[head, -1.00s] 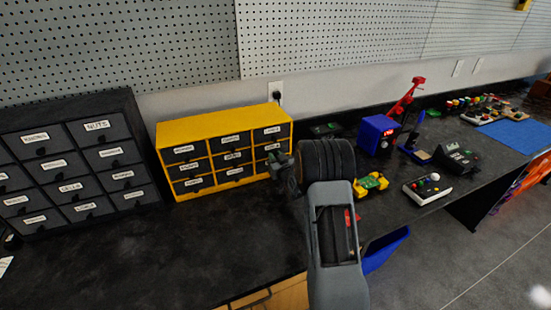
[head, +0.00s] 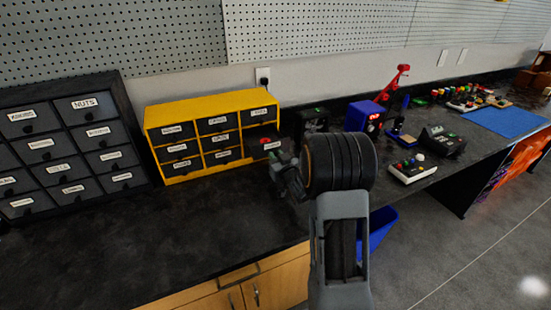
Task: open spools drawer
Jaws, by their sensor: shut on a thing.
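A yellow cabinet (head: 200,106) with dark, white-labelled drawers stands on the black bench against the wall. One drawer (head: 261,147) in the lower part of its right column appears pulled out a little, with a dark gap above its label. The label is too small to read. My gripper (head: 276,160) is at this drawer's front and shut on its handle. The gripper and wrist hide the handle and the cabinet's lower right corner. The other drawers look closed.
A larger black drawer cabinet (head: 125,118) stands to the left. A blue box (head: 361,116), a red-armed device (head: 391,85) and a button box (head: 411,170) stand to the right. The bench top (head: 150,235) in front of the cabinets is clear.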

